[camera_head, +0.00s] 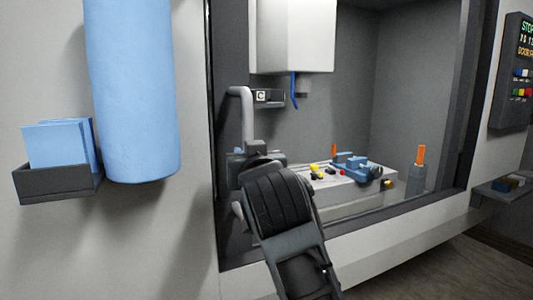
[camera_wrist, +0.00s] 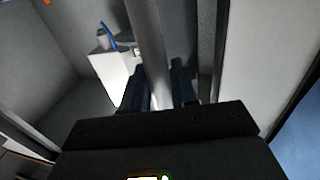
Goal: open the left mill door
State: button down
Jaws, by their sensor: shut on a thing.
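The left mill door's handle (camera_head: 246,118) is a pale grey upright bar with bent ends, near the left side of the dark-framed mill opening. My gripper (camera_head: 246,160) is shut on the handle's middle, hiding that part in the head view. In the wrist view the handle (camera_wrist: 146,35) runs down between the two dark fingers of my gripper (camera_wrist: 162,88). The door panel itself is hard to make out; I cannot tell how far it stands open.
Inside the mill are a white spindle head (camera_head: 296,35), a light table (camera_head: 345,190) with a blue vise (camera_head: 355,165), and an orange-topped post (camera_head: 420,155). A blue roll (camera_head: 135,90) and a dark bin (camera_head: 58,184) hang at left. A control panel (camera_head: 518,70) is at right.

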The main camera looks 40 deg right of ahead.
jog(key=shift+w+a, duration=0.1)
jog(key=shift+a, duration=0.1)
jog(key=c, duration=1)
grip_release()
jog(key=shift+b+v, duration=0.6)
jog(key=shift+v, duration=3.3)
